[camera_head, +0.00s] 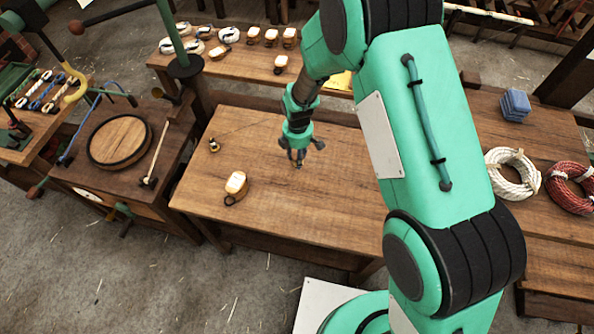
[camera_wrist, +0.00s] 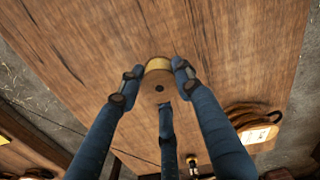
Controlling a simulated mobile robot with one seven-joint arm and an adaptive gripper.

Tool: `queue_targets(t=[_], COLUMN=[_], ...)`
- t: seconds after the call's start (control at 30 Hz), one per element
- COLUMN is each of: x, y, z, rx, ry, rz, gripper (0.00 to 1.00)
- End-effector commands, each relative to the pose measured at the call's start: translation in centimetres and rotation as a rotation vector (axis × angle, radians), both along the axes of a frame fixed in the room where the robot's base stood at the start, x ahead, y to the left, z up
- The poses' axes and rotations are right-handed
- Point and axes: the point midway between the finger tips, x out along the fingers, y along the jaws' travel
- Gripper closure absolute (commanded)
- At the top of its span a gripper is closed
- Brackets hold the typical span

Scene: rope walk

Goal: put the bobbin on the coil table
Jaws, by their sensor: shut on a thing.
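My gripper (camera_head: 298,160) is over the middle wooden table (camera_head: 325,205). In the wrist view my gripper (camera_wrist: 157,82) is shut on the bobbin (camera_wrist: 158,88), a round wooden piece with a dark centre hole and a yellowish side. The bobbin is hard to make out in the head view, and its height above the table is unclear. The table with rope coils (camera_head: 540,130), which looks like the coil table, stands at the right, partly behind my arm.
A pale-labelled bundle (camera_head: 236,186) and a small brown piece (camera_head: 214,145) lie on the middle table. A rear bench (camera_head: 235,65) holds several bundles.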

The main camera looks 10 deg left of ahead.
Motion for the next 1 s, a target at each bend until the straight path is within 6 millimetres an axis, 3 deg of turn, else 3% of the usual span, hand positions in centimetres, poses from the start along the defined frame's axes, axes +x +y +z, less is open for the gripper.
queue_targets(t=[0.43,1.0], x=[1.0,8.7], y=[0.6,5.2], z=[-0.2,-1.0], rx=[0.0,0.0], ry=[-0.001,0.0], rz=[0.0,0.0], gripper=[0.91,0.91])
